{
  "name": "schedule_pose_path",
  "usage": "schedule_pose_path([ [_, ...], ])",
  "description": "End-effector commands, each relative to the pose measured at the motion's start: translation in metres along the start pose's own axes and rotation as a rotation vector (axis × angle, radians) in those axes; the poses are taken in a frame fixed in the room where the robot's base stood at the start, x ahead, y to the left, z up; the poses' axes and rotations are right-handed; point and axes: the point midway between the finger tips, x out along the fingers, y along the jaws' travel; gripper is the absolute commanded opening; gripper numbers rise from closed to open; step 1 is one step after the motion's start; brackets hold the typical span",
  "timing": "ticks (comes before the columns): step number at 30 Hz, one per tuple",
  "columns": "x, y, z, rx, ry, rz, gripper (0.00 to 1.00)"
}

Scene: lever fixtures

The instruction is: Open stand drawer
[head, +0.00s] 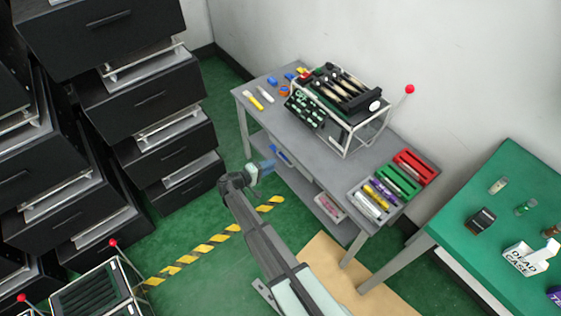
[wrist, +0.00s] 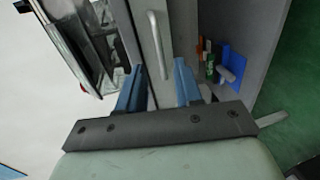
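The grey stand (head: 318,152) is a table with a lower shelf, right of centre in the head view. In the wrist view its grey drawer front (wrist: 150,75) carries a pale bar handle (wrist: 157,44). The drawer front looks flush, with no gap that I can make out. My gripper (head: 267,167) is in front of the stand's near side in the head view. In the wrist view my gripper (wrist: 157,76) has its blue fingers spread apart with nothing between them. The handle lies just beyond the fingertips, roughly between them, and appears untouched.
A lever fixture (head: 345,95) and coloured trays (head: 408,172) stand on the tabletop. Small items lie on the shelf (wrist: 240,45) below. Black drawer cabinets (head: 140,105) stand at left, several drawers pulled out. A green table (head: 480,245) is at right.

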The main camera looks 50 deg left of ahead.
Motion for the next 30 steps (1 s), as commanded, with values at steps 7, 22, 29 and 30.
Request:
schedule_pose_path([
  [7, 0.039, -0.001, 0.0, -0.001, 0.0, -0.001, 0.35],
  [22, 0.061, 0.0, 0.0, -0.001, 0.001, -0.001, 0.35],
  [29, 0.061, 0.0, 0.0, -0.001, 0.001, -0.001, 0.23],
  [30, 0.061, 0.0, 0.0, -0.001, 0.001, -0.001, 0.19],
])
